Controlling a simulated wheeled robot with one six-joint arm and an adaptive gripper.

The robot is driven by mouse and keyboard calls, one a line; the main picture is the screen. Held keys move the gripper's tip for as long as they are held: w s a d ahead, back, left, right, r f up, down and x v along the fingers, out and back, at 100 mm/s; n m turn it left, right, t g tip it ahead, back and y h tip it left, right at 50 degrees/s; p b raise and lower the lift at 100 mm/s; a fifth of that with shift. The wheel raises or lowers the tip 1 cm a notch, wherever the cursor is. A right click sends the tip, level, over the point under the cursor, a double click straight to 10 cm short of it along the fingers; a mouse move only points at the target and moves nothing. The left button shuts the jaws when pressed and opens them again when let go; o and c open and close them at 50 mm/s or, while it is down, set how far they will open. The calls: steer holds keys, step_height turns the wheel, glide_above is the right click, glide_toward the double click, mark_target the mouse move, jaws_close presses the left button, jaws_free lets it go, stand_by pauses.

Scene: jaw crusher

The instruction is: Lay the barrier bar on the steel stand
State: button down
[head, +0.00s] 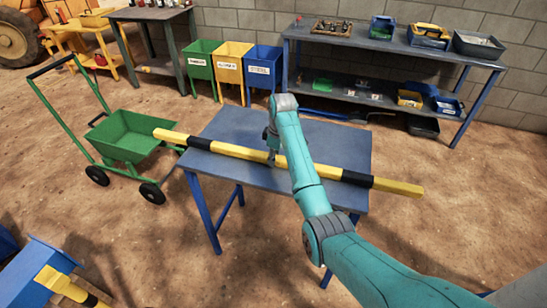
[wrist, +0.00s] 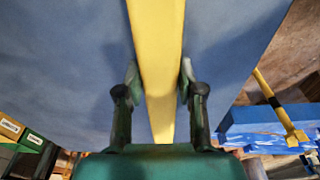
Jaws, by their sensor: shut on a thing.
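The barrier bar (head: 235,151), long and yellow with black bands, is level and crosses above the blue-grey top of a blue-legged table (head: 330,141). Both its ends reach past the table edges. I cannot tell whether it touches the top. My gripper (head: 272,157) points down and is shut on the bar near its middle. In the wrist view, the yellow bar (wrist: 157,40) runs between my two fingers (wrist: 159,82). I cannot tell for certain which piece is the steel stand; this table may be it.
A green cart (head: 125,137) stands by the bar's left end. A blue structure (head: 35,278) with a yellow-and-black bar is at the lower left. Green, yellow and blue bins (head: 230,64) and a loaded shelf bench (head: 395,45) stand along the wall. Open floor lies right of the table.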

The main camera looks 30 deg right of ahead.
steer(key=shift+f, duration=0.1)
steer(key=c, duration=0.7)
jaws_free()
steer(key=shift+o, duration=0.2)
steer(key=shift+f, duration=0.1)
steer(key=shift+r, duration=0.25)
